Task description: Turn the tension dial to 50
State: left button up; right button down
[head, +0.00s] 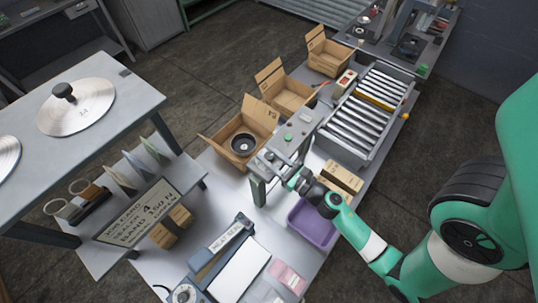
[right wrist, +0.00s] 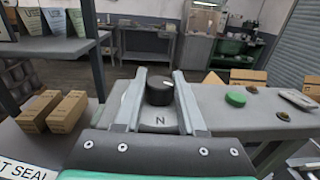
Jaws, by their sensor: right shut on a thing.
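The tension dial is a black round knob (right wrist: 160,93) on the grey machine top, with a white mark on the right of its top and a letter N printed in front. My right gripper (right wrist: 160,76) is shut on the dial, one finger on each side. In the head view my right gripper (head: 270,157) reaches from the right onto the grey control stand (head: 307,124); the dial is hard to make out there. No scale numbers are readable around it. A work card (head: 136,212) stands at left; its text seems to include "150 N". My left gripper is not in view.
A green button (right wrist: 235,100) lies right of the dial on the same top. Open cartons (head: 240,150) stand behind the stand, one holding a dark ring. A purple bin (head: 312,222) and a roller conveyor (head: 365,115) are close to my right arm.

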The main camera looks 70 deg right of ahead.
jog(key=shift+d+r+n+t+y+p, duration=0.2)
jog(key=shift+n+t+y+p, duration=0.2)
jog(key=shift+n+y+p, duration=0.7)
jog(key=shift+n+y, duration=0.1)
jog(key=shift+y, duration=0.6)
jog(key=shift+f+n+t+y, duration=0.2)
jog(key=shift+n+t+y, duration=0.2)
jog(key=shift+n+y, duration=0.5)
jog(key=shift+a+n+y+b, duration=0.15)
jog(key=shift+n+y+b, duration=0.7)
jog(key=shift+y, duration=1.05)
jog(key=c, duration=0.5)
grip_release()
